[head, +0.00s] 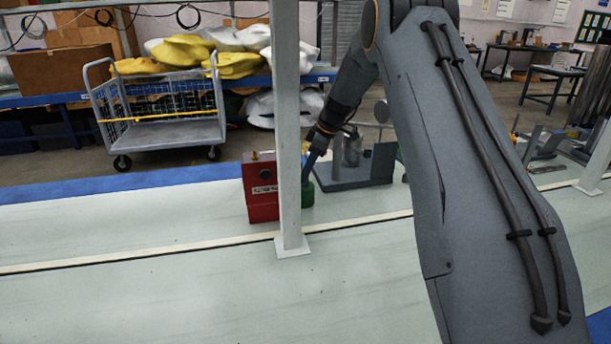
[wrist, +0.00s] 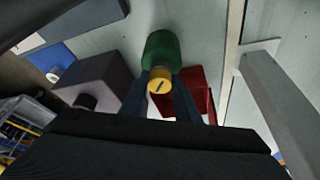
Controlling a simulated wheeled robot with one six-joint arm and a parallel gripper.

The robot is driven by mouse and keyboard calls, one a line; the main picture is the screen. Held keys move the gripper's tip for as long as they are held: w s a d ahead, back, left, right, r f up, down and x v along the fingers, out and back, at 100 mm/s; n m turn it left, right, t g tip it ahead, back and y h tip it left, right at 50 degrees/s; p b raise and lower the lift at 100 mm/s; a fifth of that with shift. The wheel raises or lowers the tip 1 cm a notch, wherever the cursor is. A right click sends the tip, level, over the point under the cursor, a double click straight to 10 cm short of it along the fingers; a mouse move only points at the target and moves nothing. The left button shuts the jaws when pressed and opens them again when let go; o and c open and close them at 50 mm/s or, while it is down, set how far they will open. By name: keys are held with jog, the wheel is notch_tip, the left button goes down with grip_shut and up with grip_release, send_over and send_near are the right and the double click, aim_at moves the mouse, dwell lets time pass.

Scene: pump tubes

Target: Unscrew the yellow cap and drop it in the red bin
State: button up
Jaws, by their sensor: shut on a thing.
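The yellow cap (wrist: 160,84), round with a dark slot on its face, sits between the two fingers of my gripper (wrist: 159,100) in the wrist view. My gripper is shut on it. A green cylinder (wrist: 163,50) lies just beyond the cap; I cannot tell whether they touch. In the head view my gripper (head: 309,165) reaches down beside a white post, above the green cylinder (head: 307,195). The cap cannot be made out there. A red box (head: 262,190) with a label stands left of the green cylinder; it shows partly behind a finger in the wrist view (wrist: 198,90).
A white post (head: 288,120) stands close in front of the gripper. A grey fixture (head: 350,175) stands right of the green cylinder. A grey cart (head: 165,130) stands farther back.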

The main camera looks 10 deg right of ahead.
jog(key=shift+s+a+f+n, duration=0.1)
jog(key=shift+f+n, duration=0.1)
jog(key=shift+n, duration=0.1)
jog(key=shift+w+f+n+g+b, duration=0.2)
jog(key=shift+n+g+b, duration=0.4)
jog(key=shift+n+b, duration=0.45)
jog(key=shift+c, duration=0.2)
jog(key=shift+o, duration=0.2)
jog(key=shift+r+n, duration=0.2)
jog(key=shift+n, duration=0.45)
jog(key=o, duration=0.9)
jog(key=shift+a, duration=0.1)
jog(key=shift+d+r, duration=0.1)
jog(key=shift+d, duration=0.1)
